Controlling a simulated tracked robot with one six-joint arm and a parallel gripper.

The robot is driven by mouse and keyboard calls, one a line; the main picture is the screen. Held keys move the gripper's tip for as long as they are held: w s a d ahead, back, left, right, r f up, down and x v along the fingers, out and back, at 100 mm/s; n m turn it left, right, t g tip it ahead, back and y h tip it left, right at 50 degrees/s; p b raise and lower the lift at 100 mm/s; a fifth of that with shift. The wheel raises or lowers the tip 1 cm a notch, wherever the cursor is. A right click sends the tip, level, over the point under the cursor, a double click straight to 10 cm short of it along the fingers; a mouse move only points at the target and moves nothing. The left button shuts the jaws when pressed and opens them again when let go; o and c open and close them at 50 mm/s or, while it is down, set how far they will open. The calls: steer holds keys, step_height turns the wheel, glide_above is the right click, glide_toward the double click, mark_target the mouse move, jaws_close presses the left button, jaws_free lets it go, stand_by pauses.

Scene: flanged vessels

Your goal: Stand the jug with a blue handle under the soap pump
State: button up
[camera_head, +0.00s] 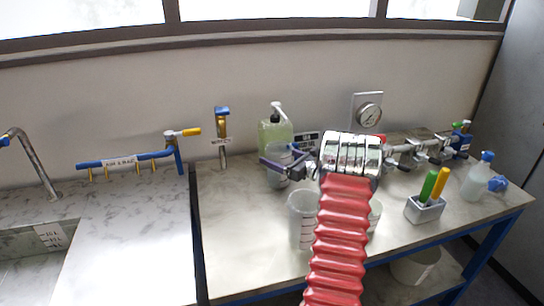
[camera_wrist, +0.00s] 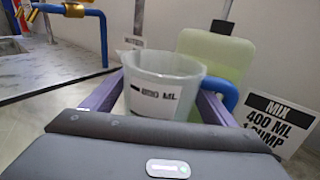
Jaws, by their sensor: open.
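The jug with a blue handle (camera_wrist: 162,80) is pale and translucent, with a dark volume mark. It stands upright between the fingers of my gripper (camera_wrist: 160,100), its blue handle (camera_wrist: 228,95) on the right. In the head view the jug (camera_head: 279,178) is partly covered by my gripper (camera_head: 284,166). My gripper is open around it; I cannot tell whether a finger touches it. The soap pump, a pale green bottle (camera_head: 272,136) with a white nozzle (camera_head: 280,109), stands just behind the jug. Its body (camera_wrist: 213,58) shows behind the jug. I cannot tell whether the nozzle is over the jug.
A sign reading MIX 400 ML 1 PUMP (camera_wrist: 276,124) is right of the bottle. Another clear jug (camera_head: 302,220) stands in front, beside my red arm; a further vessel (camera_head: 375,216) is partly hidden.

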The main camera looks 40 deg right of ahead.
mark_target(289, 160)
steer(key=s, duration=0.6)
steer(key=s+d, duration=0.1)
steer(key=s, duration=0.3)
steer(key=shift+s+r, duration=0.1)
steer(key=shift+r, duration=0.2)
steer(key=shift+s+a+r, duration=0.1)
steer(key=shift+r, duration=0.05)
steer(key=a+r+n+g+y, duration=0.25)
steer(key=a+n, duration=0.35)
steer(key=a, duration=0.6)
steer(key=a+r+n+g+y, duration=0.1)
steer(key=a+r+n+g, duration=0.4)
steer(key=a, duration=0.7)
steer(key=a+r+n+g+y, duration=0.1)
steer(key=a+r+n+g, duration=0.15)
steer(key=a+n, duration=0.65)
steer(key=s+a+n+g+h, duration=0.1)
steer(key=s+a+n+h, duration=0.5)
steer(key=s+a+n, duration=0.9)
steer(key=s+a, duration=0.3)
steer(key=a, duration=0.1)
steer(key=shift+s+f+g, duration=0.2)
steer(key=shift+f+g, duration=0.2)
